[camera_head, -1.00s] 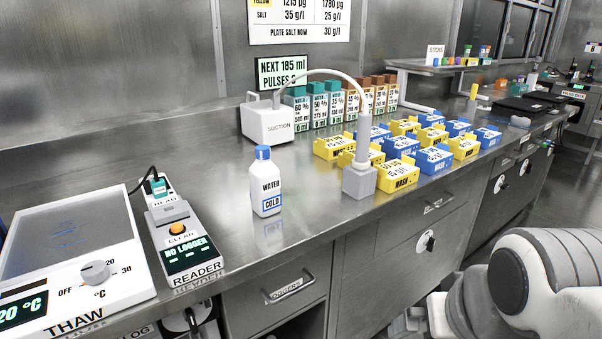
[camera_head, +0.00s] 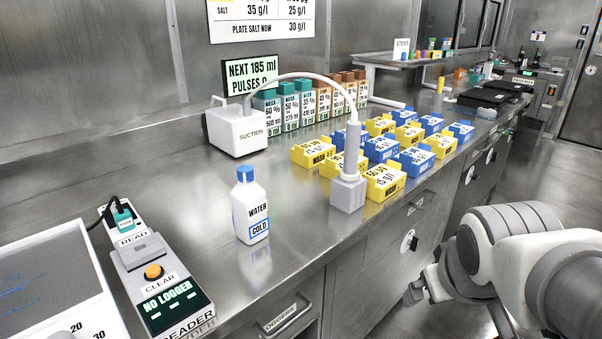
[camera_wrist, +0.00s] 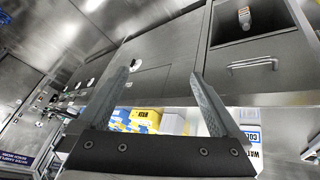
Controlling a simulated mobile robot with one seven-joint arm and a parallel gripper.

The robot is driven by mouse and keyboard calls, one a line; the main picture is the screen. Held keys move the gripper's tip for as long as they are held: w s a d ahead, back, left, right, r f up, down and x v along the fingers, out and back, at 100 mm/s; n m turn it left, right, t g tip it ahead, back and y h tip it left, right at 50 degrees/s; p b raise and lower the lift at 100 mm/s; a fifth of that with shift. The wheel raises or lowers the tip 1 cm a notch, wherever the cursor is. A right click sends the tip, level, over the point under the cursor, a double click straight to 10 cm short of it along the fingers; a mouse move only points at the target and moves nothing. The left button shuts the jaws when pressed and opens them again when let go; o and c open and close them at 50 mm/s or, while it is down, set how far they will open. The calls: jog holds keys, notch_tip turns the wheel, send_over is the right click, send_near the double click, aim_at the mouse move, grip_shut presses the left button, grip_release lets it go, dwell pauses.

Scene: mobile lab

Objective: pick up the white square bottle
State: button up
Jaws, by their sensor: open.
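The white square bottle (camera_head: 250,208) stands upright on the steel bench in the head view. It has a blue cap and a label reading WATER and COLD. Part of it shows at the right edge of the wrist view (camera_wrist: 252,135), beyond the right finger. My gripper (camera_wrist: 165,80) is open and empty in the wrist view, its two fingers wide apart. My arm is at the lower right of the head view, in front of the bench and apart from the bottle.
The reader (camera_head: 155,278) stands left of the bottle, beside the thaw plate (camera_head: 50,275). The suction unit (camera_head: 235,132) is behind it, its hose arching to a grey block (camera_head: 348,194) on the right. Several yellow and blue wash boxes (camera_head: 385,182) stand further right. Bare bench surrounds the bottle.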

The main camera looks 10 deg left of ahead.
jog(key=w+d+f+n+t+p, duration=0.15)
jog(key=w+n+p, duration=0.3)
jog(key=w, duration=0.55)
jog(key=n+t+y+p, duration=0.3)
jog(key=y+p, duration=0.8)
jog(key=y, duration=0.5)
send_near(257, 202)
jog(key=v, duration=0.3)
jog(key=b+x, duration=0.3)
jog(key=b, duration=0.1)
jog(key=shift+s+a+f, duration=0.15)
jog(key=x, duration=0.3)
jog(key=b+x, duration=0.1)
jog(key=x, duration=0.3)
jog(key=shift+w+a+r, duration=0.15)
jog(key=shift+w+r, duration=0.05)
jog(key=shift+w, duration=0.05)
jog(key=shift+b+x, duration=0.8)
jog(key=shift+x, duration=1.85)
grip_shut()
